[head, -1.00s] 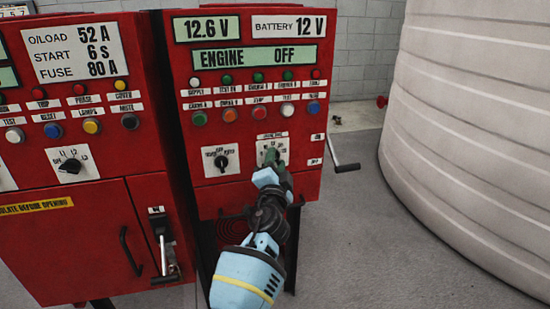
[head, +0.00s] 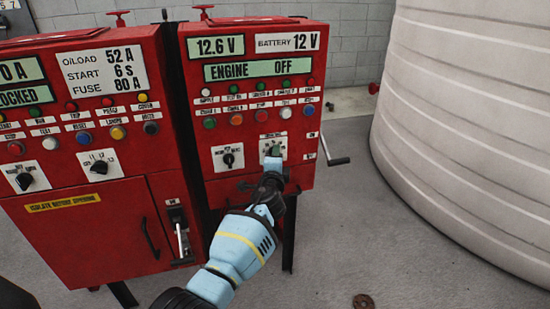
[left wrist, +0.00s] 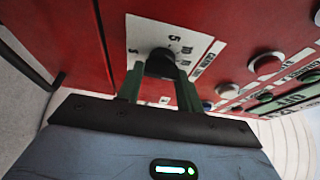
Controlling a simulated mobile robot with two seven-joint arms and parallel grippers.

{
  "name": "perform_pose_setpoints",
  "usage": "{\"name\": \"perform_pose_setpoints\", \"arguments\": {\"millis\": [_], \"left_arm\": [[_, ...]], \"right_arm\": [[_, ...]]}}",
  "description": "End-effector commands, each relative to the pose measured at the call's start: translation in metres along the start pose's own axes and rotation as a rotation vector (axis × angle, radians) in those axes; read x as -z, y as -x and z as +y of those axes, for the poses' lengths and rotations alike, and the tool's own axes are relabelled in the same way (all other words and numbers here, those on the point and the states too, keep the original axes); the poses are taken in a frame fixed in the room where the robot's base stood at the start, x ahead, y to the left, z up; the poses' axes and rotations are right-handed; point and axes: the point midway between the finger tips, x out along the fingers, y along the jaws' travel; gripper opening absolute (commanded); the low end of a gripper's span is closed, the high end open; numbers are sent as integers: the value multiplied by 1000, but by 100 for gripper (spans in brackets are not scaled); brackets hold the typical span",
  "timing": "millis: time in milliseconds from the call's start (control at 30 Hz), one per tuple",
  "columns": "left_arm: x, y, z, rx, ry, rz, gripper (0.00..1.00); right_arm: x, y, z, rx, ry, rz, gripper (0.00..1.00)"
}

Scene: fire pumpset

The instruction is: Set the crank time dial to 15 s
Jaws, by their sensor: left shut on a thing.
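The crank time dial is a black knob on a small white plate (head: 273,140), low on the right red panel in the head view. In the left wrist view the knob (left wrist: 160,62) shows close up, with printed numbers including a 5 beside it. My left gripper (head: 273,153) reaches the dial from below and in front. In the left wrist view its two green fingers (left wrist: 158,82) are shut on the knob, one on each side. The knob's pointer is hard to make out, so its setting cannot be told. My right gripper is not in view.
A similar selector (head: 228,158) sits just left of the dial. Coloured buttons (head: 262,115) run above it, under the ENGINE OFF display (head: 260,70). A crank handle (head: 335,160) sticks out on the right side. A large pale tank (head: 465,120) stands to the right.

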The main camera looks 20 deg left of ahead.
Motion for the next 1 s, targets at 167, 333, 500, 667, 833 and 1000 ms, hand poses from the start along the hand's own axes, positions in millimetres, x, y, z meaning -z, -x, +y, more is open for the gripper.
{"name": "perform_pose_setpoints", "arguments": {"millis": [167, 333, 500, 667, 833, 1000], "left_arm": [[-1, -1, -2, 2, -5, -2, 14], [-1, -1, -2, 2, -5, -2, 14], [-1, -1, -2, 2, -4, -1, 53], [0, 0, -1, 0, -4, -1, 58], [0, 0, 0, 0, -3, 0, 58], [0, 10, -3, 2, -2, -1, 58]], "right_arm": [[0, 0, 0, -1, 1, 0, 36], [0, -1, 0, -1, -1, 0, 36], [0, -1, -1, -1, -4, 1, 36], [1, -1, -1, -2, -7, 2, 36], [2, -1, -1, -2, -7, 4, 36], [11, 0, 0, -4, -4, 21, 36]]}}
